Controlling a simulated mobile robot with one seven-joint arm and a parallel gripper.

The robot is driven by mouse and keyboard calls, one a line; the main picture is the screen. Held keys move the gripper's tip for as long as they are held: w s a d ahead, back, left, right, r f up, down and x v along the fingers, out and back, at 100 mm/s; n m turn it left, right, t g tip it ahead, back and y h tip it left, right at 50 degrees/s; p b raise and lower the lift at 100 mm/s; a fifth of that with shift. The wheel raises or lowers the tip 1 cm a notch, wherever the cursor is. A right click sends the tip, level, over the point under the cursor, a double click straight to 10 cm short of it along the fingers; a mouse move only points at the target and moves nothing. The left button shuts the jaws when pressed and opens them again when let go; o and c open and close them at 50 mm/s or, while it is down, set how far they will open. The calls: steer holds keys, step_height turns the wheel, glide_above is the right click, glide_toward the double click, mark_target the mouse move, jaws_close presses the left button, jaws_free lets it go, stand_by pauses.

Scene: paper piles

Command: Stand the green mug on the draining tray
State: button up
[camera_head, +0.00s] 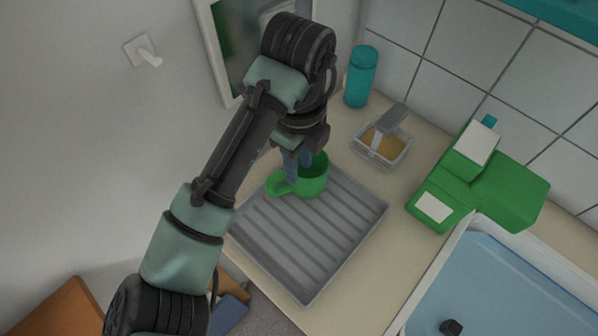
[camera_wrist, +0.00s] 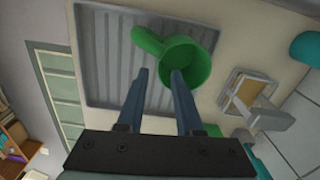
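The green mug (camera_head: 314,180) is at the back end of the grey ridged draining tray (camera_head: 290,262). It looks upright, with its handle pointing left in the head view. In the wrist view the mug (camera_wrist: 190,62) shows its open mouth and overlaps the edge of the tray (camera_wrist: 112,52). My gripper (camera_head: 298,163) is directly above the mug, pointing down. In the wrist view my gripper (camera_wrist: 160,72) has a clear gap between its fingers. One finger overlaps the mug's mouth and the other is outside, by the handle side. The mug's base is hidden.
A teal bottle (camera_head: 361,76) and a clear container with a grey-handled item (camera_head: 384,145) stand behind the tray. Green boxes (camera_head: 478,185) are to the right, beside a blue basin (camera_head: 490,285). A framed panel (camera_head: 240,45) is on the wall. The tray's front part is clear.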

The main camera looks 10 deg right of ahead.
step_height(320, 180, up, 5)
steer(key=shift+f+p, duration=0.1)
steer(key=shift+p, duration=0.35)
steer(key=w+d+r+n+t+h, duration=0.35)
steer(key=d+r, duration=0.25)
steer(key=r, duration=0.2)
steer(key=w+d+r+n+t+h, duration=0.2)
steer(key=w+d+r+t+h, duration=0.15)
steer(key=d+r, duration=0.3)
step_height(320, 180, up, 16)
steer(key=a+n+t+h, duration=0.2)
steer(key=n+t, duration=0.5)
steer(key=t, duration=0.1)
steer(key=s+a+r+n+t+y, duration=0.4)
steer(key=s+a+r+n+t, duration=0.1)
steer(key=a+r+n, duration=0.3)
steer(key=s+a+r+n+t+y, duration=0.5)
steer(key=s+a+r+n+t, duration=0.1)
steer(key=a, duration=0.4)
steer(key=shift+s+a+r+n+t, duration=0.25)
steer(key=shift+r+n+t, duration=0.35)
steer(key=shift+r+n, duration=0.35)
